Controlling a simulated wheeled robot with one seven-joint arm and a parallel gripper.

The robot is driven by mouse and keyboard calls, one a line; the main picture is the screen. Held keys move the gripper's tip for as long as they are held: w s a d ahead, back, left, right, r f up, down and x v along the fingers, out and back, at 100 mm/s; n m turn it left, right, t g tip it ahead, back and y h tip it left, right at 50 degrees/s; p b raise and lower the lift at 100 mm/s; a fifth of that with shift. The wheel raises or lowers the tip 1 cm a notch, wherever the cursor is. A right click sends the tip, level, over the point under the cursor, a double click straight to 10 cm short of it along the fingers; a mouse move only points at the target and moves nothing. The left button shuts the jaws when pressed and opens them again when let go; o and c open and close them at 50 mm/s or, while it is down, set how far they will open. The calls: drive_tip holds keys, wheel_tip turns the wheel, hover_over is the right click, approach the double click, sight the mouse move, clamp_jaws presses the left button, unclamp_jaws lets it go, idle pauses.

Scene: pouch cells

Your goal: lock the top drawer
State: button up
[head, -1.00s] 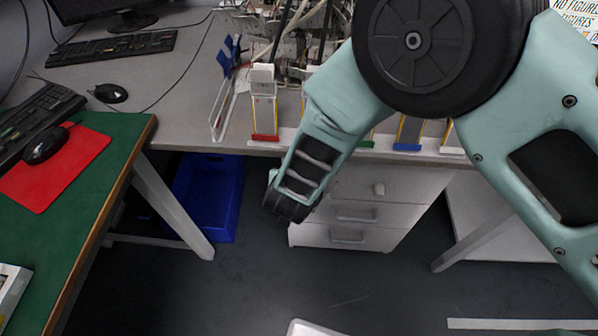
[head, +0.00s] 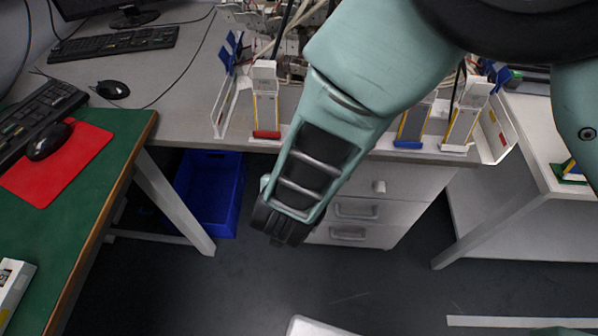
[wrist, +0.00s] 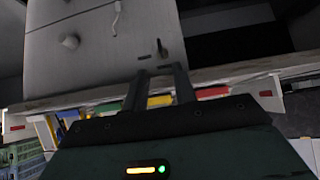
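The white drawer cabinet (head: 397,218) stands under the grey workbench. Its top drawer front (head: 408,181) has a round knob (head: 379,187); my arm covers the left part. The wrist view, which looks inverted, shows the drawer front (wrist: 95,65) with the knob (wrist: 70,41) at left. A small dark piece (wrist: 163,48), perhaps a key or lock, stands out from the front close beyond my fingertips. My gripper (wrist: 161,70) has its fingers apart, with nothing clearly held between them. I cannot tell if they touch the dark piece. The head view hides the fingers.
The workbench edge (wrist: 235,75) runs close behind my fingers in the wrist view. Coloured holders, such as a red-based one (head: 266,115), stand along the bench front. A blue bin (head: 209,190) sits under the bench, left of the cabinet. The floor before it is clear.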

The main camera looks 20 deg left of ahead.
drive_tip(key=v, duration=0.7)
drive_tip(key=shift+s+r, duration=0.25)
wheel_tip(320, 180, up, 13)
drive_tip(key=w+d+n+g+y+p, duration=0.1)
drive_tip(key=d+n+g+y+p, duration=0.15)
drive_tip(key=g+y, duration=0.2)
drive_tip(key=s+d+r+g+h+p, duration=0.1)
drive_tip(key=s+d+r+h, duration=0.1)
drive_tip(key=d, duration=0.5)
drive_tip(key=s+d+r+n+g+h+p, duration=0.1)
drive_tip(key=s+d+r+g+h, duration=0.1)
drive_tip(key=d, duration=0.6)
drive_tip(key=s+d+r+n+g+h+p, duration=0.1)
drive_tip(key=d+r, duration=0.3)
drive_tip(key=d, duration=0.4)
drive_tip(key=shift+s+h, duration=0.45)
drive_tip(key=shift+s, duration=0.25)
drive_tip(key=shift+r, duration=0.1)
